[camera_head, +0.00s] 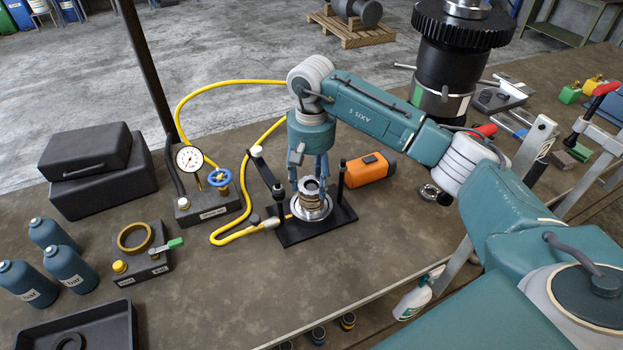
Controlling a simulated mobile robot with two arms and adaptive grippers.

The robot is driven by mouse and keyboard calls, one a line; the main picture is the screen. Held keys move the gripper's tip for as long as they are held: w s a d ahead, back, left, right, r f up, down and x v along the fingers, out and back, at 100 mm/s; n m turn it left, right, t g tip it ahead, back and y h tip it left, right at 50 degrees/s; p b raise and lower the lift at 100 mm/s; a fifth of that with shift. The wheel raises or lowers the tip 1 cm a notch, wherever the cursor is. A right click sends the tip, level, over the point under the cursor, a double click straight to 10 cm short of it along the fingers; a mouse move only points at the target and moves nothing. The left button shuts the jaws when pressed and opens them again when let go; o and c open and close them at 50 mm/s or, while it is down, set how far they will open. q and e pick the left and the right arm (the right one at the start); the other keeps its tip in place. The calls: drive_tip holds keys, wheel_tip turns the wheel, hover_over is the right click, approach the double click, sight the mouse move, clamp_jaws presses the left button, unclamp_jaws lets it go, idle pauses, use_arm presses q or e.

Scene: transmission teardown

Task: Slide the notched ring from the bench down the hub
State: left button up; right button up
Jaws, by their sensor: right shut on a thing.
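The hub (312,184) stands upright on a round silver flange (325,211) in the middle of a black fixture plate (290,234). My right gripper (310,187) points straight down over it, one finger on each side of the hub. It is shut on a ring, which I take to be the notched ring (309,194), a brass-toned band around the hub above the flange. Its notches are too small to make out, and the fingers partly hide it. I cannot tell whether it touches the flange. My left gripper is out of view.
Black posts (341,181) flank the hub on the plate. A yellow hose (238,232) runs to the plate from the gauge block (207,207). An orange device (364,170) lies close behind at the right. A brass ring (134,237) sits on a block farther left. Bench in front is clear.

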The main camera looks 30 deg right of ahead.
drive_tip(key=shift+r, duration=0.1)
drive_tip(key=o, duration=1.5)
drive_tip(key=shift+c, duration=0.2)
drive_tip(key=shift+r, duration=0.1)
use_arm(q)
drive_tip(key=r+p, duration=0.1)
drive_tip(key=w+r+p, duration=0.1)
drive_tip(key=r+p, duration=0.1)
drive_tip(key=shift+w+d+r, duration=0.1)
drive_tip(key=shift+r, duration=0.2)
use_arm(e)
wheel_tip(320, 180, up, 19)
